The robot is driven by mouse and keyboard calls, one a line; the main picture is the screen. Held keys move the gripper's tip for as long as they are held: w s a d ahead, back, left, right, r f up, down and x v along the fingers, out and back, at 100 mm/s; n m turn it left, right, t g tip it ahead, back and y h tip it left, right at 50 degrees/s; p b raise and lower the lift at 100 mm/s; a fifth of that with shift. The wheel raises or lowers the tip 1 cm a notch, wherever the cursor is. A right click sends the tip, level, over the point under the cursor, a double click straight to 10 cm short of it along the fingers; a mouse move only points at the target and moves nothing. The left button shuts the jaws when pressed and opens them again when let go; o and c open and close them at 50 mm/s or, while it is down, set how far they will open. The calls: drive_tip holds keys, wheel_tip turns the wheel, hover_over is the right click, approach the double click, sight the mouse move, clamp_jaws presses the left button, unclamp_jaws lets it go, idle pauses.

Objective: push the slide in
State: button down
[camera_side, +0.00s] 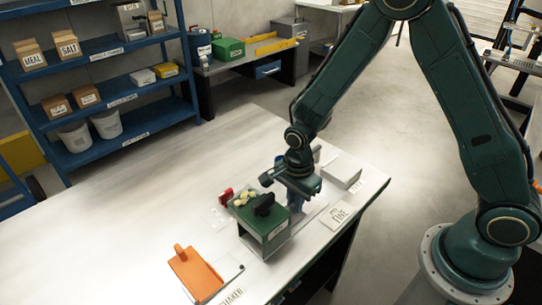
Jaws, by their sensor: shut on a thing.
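My gripper (292,189) points down at the right side of a green box (264,228) on the white table. It is shut on a small dark blue thing (297,204), mostly hidden by the jaws; I cannot tell whether this is the slide. The green box holds pale yellow lumps (245,197) at its top and has a black knob-like part (264,205). An orange plate with a raised tab (194,274) lies on a pale base to the left, apart from my gripper.
The table (130,215) is bare at left. A white block (342,171) and a card marked FINE (338,215) lie to the right. A blue shelf (100,90) stands behind.

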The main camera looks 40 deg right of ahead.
drive_tip(key=shift+w+a+r, duration=0.1)
drive_tip(key=shift+a, duration=1)
drive_tip(key=c, duration=1.4)
unclamp_jaws()
drive_tip(key=shift+c, duration=0.2)
drive_tip(key=shift+r, duration=0.1)
drive_tip(key=shift+r, duration=2.85)
